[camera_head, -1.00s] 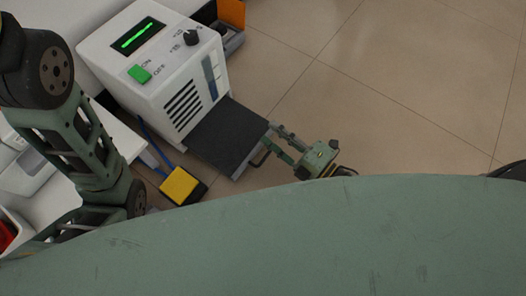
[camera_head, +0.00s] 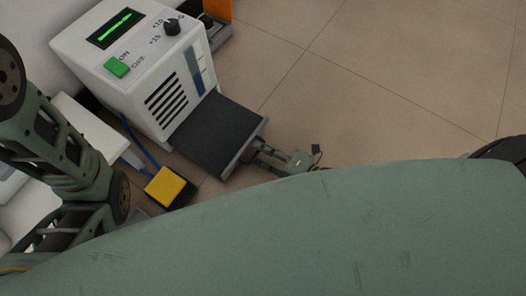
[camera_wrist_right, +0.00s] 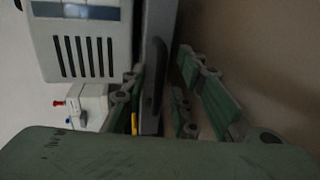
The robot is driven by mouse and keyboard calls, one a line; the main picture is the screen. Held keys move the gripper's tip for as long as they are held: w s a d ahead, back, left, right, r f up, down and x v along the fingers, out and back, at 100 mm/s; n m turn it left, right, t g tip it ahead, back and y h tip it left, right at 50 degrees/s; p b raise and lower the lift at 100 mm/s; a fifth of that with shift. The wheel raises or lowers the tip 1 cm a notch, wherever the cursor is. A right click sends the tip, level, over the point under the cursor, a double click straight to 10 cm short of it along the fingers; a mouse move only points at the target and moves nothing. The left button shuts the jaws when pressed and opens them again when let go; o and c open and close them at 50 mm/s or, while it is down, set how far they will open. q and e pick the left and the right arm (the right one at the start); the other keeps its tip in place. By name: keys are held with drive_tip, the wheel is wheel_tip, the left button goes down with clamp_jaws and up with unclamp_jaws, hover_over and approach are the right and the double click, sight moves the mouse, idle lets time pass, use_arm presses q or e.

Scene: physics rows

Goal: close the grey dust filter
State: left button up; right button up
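The grey dust filter (camera_head: 218,134) is a dark flat drawer with a grey front edge. It sticks out of the lower front of the white machine (camera_head: 136,66). My right gripper (camera_head: 262,152) is at the filter's front edge. In the right wrist view the filter's front (camera_wrist_right: 158,25) is seen edge-on, with a dark handle (camera_wrist_right: 154,72). The fingers of my right gripper (camera_wrist_right: 164,78) are apart, one on each side of the handle; I cannot tell whether they touch it. My left arm shows at the left, but its gripper is out of view.
The machine has a green display, a green button (camera_head: 117,67), a black knob and vent slots. A yellow-topped block (camera_head: 166,186) lies near the filter. An orange panel (camera_head: 217,8) stands behind the machine.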

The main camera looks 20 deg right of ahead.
clamp_jaws()
idle(0.6)
